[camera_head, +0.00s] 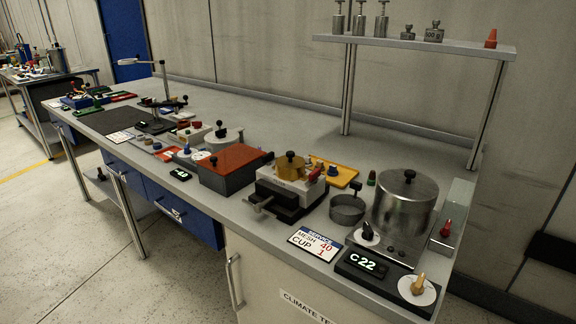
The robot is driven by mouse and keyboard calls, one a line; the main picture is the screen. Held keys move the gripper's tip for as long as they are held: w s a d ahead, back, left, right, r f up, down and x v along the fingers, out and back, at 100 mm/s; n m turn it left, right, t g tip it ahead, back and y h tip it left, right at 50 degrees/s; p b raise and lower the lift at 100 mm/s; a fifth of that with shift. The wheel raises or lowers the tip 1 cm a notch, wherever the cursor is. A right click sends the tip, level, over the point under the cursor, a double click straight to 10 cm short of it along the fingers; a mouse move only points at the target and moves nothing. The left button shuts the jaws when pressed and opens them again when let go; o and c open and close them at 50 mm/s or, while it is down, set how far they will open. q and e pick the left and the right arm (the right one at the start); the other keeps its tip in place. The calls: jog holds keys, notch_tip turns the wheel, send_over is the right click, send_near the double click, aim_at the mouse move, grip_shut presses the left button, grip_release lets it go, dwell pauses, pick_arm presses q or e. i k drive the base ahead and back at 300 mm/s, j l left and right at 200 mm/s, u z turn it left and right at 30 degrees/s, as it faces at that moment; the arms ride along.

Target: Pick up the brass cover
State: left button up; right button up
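The brass cover (290,170) appears to be the gold-coloured piece with a small dark knob on top. It sits upright on a light block held in a dark vise-like fixture (283,201) on the workbench. A red-handled part (315,173) is close to its right side. Neither of my grippers is in view. Nothing is seen touching the cover's knob.
A red-topped box (231,161) stands left of the fixture. A yellow tray (340,177), a mesh cup (347,209) and a metal drum (403,205) stand to the right. A shelf (420,45) on posts rises behind. The rear bench surface is largely clear.

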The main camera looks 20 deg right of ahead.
aim_at(290, 167)
jog(key=i+j+z, duration=0.35)
jog(key=j, duration=0.25)
jog(key=i+j+z, duration=0.2)
jog(key=i+j, duration=0.15)
jog(key=i+j+z, duration=0.15)
jog(key=j, duration=0.25)
